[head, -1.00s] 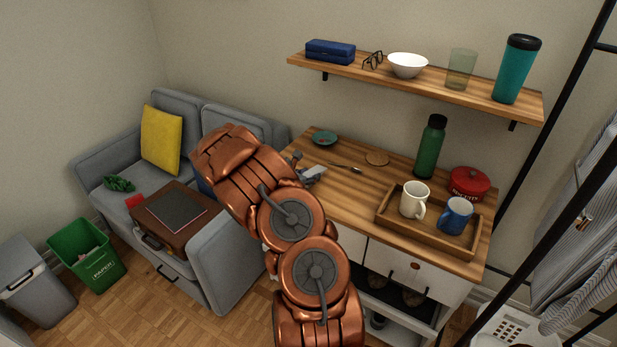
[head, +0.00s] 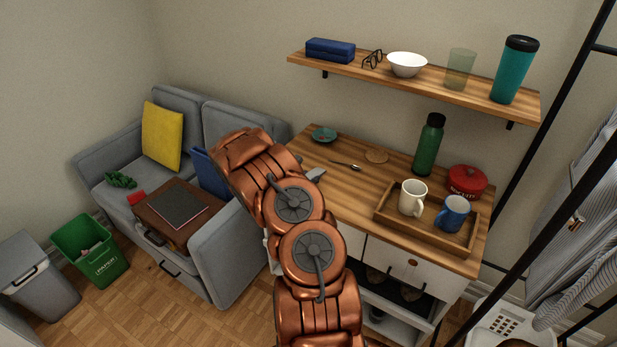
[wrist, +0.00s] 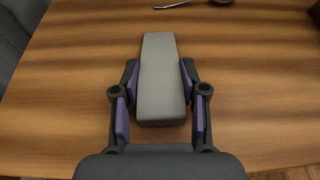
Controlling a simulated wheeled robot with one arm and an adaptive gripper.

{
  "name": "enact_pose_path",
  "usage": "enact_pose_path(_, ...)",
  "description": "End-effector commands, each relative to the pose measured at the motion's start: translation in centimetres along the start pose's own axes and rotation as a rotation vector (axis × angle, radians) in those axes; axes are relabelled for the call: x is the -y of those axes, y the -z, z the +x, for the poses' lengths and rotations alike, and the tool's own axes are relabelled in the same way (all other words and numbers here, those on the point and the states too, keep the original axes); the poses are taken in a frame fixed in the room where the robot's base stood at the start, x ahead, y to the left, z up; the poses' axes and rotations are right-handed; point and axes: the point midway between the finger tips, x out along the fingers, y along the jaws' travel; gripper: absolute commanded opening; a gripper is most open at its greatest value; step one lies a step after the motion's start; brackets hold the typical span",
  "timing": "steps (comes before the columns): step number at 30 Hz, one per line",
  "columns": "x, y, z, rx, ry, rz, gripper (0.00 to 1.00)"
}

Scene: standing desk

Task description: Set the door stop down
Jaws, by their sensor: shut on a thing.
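The door stop (wrist: 159,98) is a long, plain grey wedge, narrower at its far end. In the wrist view my gripper (wrist: 160,77) is shut on it, with one purple-lined finger on each side. The wooden desk top (wrist: 70,85) lies beneath it; I cannot tell whether the door stop touches the wood. In the head view a small grey piece, likely the door stop (head: 317,174), shows past my copper arm over the left part of the desk (head: 345,193). The arm hides the fingers there.
A spoon (head: 345,165), a teal dish (head: 323,135) and a round coaster (head: 376,156) lie behind. A wooden tray (head: 415,228) with two mugs, a green bottle (head: 428,145) and a red pot (head: 467,182) stand to the right. The sofa (head: 235,250) is left of the desk.

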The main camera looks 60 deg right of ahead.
Motion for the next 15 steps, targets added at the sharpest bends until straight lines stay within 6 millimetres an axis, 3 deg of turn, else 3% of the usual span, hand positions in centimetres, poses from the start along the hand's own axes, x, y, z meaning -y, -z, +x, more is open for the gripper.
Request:
enact_pose_path(7, -0.02, 0.24, 0.12, 0.001, 0.0, 0.001, 0.0)
enact_pose_path(8, -0.01, 0.13, 0.07, 0.0, 0.0, 0.001, 0.46)
enact_pose_path(15, -0.03, 0.1, 0.05, 0.0, 0.0, 0.001, 0.68)
